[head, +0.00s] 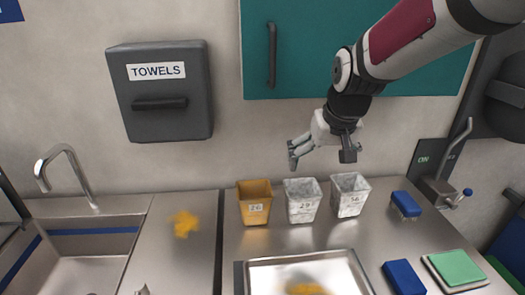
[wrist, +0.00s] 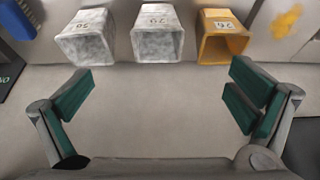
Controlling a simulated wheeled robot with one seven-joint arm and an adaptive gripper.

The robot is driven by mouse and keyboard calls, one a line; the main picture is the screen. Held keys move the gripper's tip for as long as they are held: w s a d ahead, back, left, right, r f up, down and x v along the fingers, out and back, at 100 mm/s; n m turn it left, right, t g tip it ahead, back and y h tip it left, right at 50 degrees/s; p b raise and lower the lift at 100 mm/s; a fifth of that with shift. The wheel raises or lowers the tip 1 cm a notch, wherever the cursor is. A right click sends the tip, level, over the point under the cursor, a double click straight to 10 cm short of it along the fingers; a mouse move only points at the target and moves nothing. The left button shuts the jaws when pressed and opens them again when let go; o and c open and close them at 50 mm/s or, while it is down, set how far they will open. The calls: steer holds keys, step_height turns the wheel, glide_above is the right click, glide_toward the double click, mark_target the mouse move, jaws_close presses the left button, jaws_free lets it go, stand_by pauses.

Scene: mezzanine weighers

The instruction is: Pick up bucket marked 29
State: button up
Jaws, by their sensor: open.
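The bucket marked 29 (head: 302,203) is a small grey-white mottled square bucket, standing upright on the steel counter in the middle of a row of three. It also shows top centre in the wrist view (wrist: 158,42), with its label upside down. My gripper (head: 321,155) is open and empty, above and slightly right of this bucket in the head view. In the wrist view my gripper's fingers (wrist: 163,92) are spread wide with bare wall between them, apart from every bucket.
Another grey bucket (head: 349,197) stands close on the right. A metal tray (head: 300,258) lies in front. A teal cabinet (head: 310,40) hangs above.

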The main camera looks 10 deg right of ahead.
steer(key=w+f+b, duration=0.1)
steer(key=w+f, duration=0.6)
glide_toward(301, 192)
steer(key=a, duration=0.1)
steer(key=f, duration=0.3)
steer(key=f+p, duration=0.1)
steer(key=f, duration=0.1)
steer(key=shift+w+f, duration=0.25)
steer(key=shift+f, duration=0.1)
steer(key=shift+w+f, duration=0.3)
steer(key=shift+f, duration=0.2)
steer(key=c, duration=1.5)
